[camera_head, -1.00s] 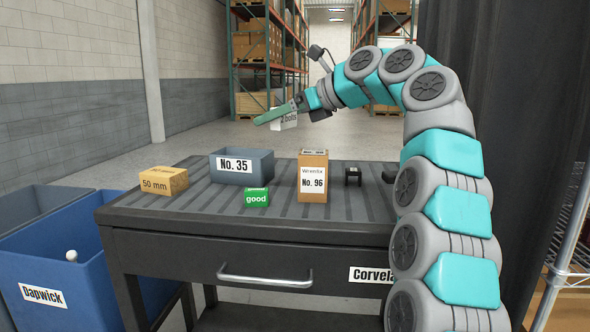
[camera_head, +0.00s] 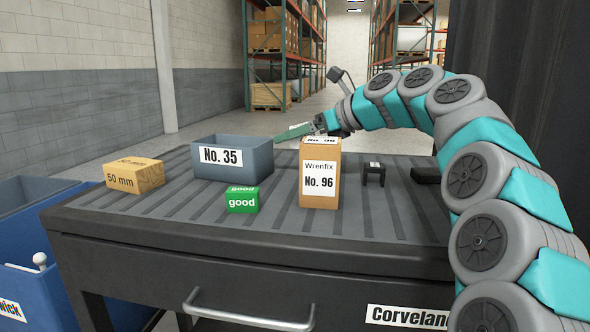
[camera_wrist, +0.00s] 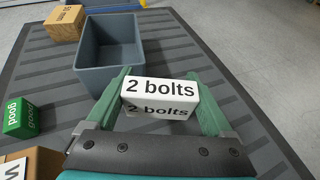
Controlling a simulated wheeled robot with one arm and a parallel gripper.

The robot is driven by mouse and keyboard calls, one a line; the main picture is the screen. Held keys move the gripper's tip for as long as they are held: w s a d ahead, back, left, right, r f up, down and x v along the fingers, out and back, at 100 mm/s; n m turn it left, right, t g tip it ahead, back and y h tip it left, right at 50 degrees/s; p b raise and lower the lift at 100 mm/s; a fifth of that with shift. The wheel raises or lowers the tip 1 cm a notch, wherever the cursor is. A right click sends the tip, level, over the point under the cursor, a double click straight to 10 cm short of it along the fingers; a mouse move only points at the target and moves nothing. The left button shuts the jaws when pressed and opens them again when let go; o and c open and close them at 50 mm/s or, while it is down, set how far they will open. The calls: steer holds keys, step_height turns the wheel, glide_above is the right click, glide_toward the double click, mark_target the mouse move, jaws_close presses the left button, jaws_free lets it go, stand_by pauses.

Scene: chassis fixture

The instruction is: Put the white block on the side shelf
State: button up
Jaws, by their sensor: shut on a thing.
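The white block (camera_wrist: 160,99), marked "2 bolts", is between the two green fingers of my gripper (camera_wrist: 163,82) in the wrist view. The fingers press on its left and right ends. In the head view my gripper (camera_head: 298,132) is over the far side of the workbench, behind the tall brown box. No side shelf can be made out in the current views.
On the workbench (camera_head: 270,228) stand a grey bin (camera_head: 235,178), a wooden block (camera_head: 134,175), a green block (camera_head: 242,201), the tall brown box (camera_head: 320,180), a small black stand (camera_head: 373,172) and a flat black piece (camera_head: 426,175). Blue bins (camera_head: 30,290) are at left.

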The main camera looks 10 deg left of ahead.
mark_target(296, 173)
steer(key=shift+f+b, duration=0.55)
steer(key=shift+f, duration=2.7)
steer(key=o, duration=1.2)
